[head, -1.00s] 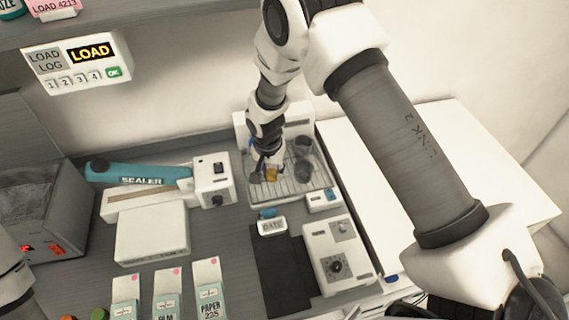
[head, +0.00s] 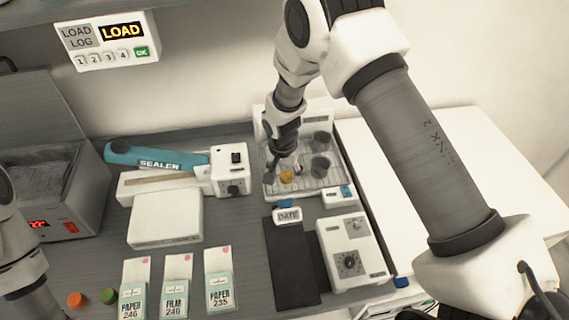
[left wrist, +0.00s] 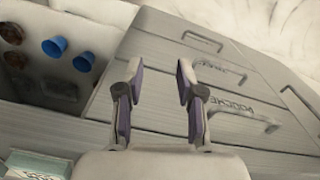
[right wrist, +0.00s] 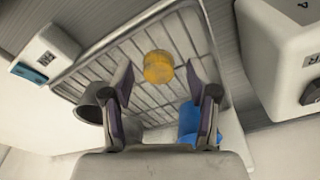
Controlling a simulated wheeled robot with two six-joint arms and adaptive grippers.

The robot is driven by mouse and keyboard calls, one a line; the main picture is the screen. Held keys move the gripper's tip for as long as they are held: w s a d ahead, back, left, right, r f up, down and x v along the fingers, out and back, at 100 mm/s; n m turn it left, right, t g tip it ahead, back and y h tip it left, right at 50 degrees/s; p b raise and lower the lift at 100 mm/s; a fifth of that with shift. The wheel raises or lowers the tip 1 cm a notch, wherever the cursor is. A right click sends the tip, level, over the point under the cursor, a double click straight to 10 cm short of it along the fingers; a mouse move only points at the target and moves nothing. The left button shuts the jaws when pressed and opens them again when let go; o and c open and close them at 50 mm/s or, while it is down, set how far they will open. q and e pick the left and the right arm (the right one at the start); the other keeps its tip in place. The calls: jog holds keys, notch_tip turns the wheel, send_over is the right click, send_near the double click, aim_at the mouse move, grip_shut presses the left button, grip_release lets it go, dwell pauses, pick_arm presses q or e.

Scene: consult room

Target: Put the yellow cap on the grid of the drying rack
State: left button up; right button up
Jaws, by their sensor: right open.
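The yellow cap (right wrist: 158,66) rests on the wire grid of the drying rack (right wrist: 195,38). My left gripper (left wrist: 158,85) is open and empty in the left wrist view, in front of grey drawers.
Dark cups (head: 321,165) and a blue item (right wrist: 188,122) are also on the rack. A sealer (head: 160,160) stands to its left, a white device with a dial (head: 350,255) in front. An orange cap (head: 76,299) and a green cap (head: 109,296) lie at the front left.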

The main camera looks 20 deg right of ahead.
notch_tip(320, 180, up, 11)
jog(key=s+b, duration=0.1)
jog(key=b, duration=0.2)
jog(key=shift+a, duration=0.35)
jog(key=shift+r, duration=0.1)
dwell(0.8)
